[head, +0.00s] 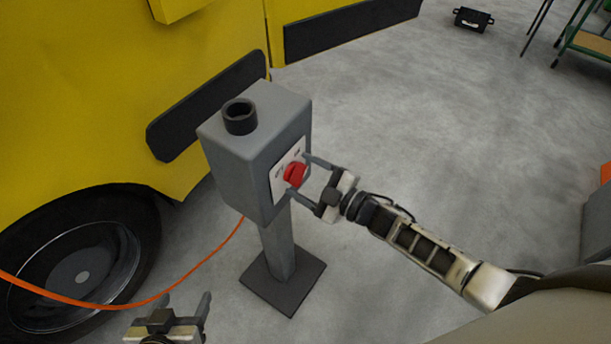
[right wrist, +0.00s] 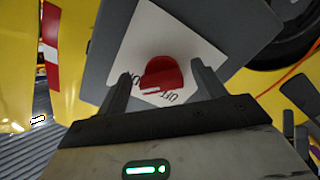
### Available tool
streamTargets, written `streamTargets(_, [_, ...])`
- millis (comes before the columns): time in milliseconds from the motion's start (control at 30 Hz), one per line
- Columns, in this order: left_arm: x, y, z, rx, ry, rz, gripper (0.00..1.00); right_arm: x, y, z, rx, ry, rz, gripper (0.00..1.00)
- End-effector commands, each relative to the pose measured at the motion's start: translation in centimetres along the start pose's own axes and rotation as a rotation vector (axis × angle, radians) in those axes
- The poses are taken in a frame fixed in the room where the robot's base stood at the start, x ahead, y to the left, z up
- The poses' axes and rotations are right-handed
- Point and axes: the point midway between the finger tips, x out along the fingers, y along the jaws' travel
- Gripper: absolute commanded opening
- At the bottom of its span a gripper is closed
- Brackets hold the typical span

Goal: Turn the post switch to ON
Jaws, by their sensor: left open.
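The post switch is a red knob (head: 294,174) on a white plate on the side of a grey box (head: 238,167) atop a post. In the right wrist view the red knob (right wrist: 162,77) sits on the white plate (right wrist: 175,38) with ON and OFF labels; a white mark shows on its lower edge, and I cannot tell exactly which label it points to. My right gripper (head: 299,173) is open, its fingers on either side of the knob with small gaps visible. My left gripper (head: 186,297) is open and empty, low at the bottom edge.
A yellow vehicle (head: 90,90) with a black wheel (head: 80,270) stands behind and left of the post. An orange cable (head: 190,275) runs past the post. The post's dark base plate (head: 284,282) lies on the floor. Open grey floor (head: 430,130) lies to the right.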

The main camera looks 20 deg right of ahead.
Motion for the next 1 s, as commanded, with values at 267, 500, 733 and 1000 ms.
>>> streamTargets(267, [-0.1,0.0,0.1,0.000,-0.003,0.001,0.63,-0.1,0.0,-0.1,-0.002,0.001,0.000,0.69])
streamTargets(500, [0.0,0.1,0.2,-0.001,-0.004,0.001,0.63,-3.0,-0.1,0.0,-0.002,-0.002,-0.003,0.69])
streamTargets(733, [0.2,0.1,0.4,-0.001,-0.002,0.002,0.63,-8.7,-0.2,0.1,-0.001,-0.002,-0.004,0.69])
streamTargets(1000, [0.2,0.1,0.1,-0.002,0.008,0.005,0.63,-14.1,-0.1,0.1,-0.001,-0.002,-0.003,0.69])
